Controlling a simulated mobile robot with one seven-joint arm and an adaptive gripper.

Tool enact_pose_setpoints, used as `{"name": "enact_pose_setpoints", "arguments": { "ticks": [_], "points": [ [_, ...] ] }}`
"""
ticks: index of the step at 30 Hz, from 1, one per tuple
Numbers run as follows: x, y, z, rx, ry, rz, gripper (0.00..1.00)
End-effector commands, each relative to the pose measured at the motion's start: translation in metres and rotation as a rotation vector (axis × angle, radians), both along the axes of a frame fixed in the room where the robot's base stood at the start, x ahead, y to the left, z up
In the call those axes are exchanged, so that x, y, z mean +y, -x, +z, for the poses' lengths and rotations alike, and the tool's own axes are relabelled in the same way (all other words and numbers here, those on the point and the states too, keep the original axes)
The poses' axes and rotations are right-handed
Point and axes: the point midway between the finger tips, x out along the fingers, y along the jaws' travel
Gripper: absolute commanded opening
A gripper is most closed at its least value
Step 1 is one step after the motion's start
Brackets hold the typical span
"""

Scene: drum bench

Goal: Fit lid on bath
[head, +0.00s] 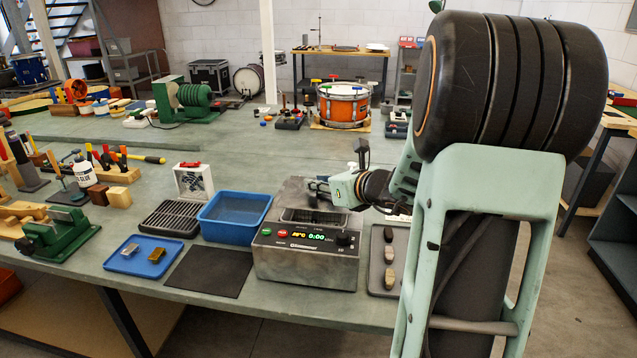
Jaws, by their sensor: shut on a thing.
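The bath (305,262) is a grey metal box with a lit display, buttons and a knob. It stands near the bench's front edge. Part of its dark opening (315,215) shows on top. The lid (294,191) is a dull grey metal plate at the rear of the bath's top, left of my gripper. Whether it touches the bath is unclear. My gripper (318,187) reaches in from the right, just above the bath's rear. It is shut on the lid; the exact grip point is small and partly hidden.
A blue tub (235,212) stands left of the bath, with a black rack (168,218) beyond it. A blue tray (143,259) with small blocks and a dark mat (208,272) lie in front. A grey tray (378,270) with brushes is close on the right, partly behind my arm.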

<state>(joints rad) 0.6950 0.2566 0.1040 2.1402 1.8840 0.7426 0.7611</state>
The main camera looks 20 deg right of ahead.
Motion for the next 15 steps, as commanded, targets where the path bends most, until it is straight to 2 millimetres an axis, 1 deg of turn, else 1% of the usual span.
{"name": "enact_pose_setpoints", "arguments": {
  "ticks": [8,15],
  "points": [
    [0.0,0.0,-0.001,-0.001,0.0,-0.001,0.0],
    [0.0,0.0,-0.012,-0.001,0.0,0.0,0.0]
  ]
}}
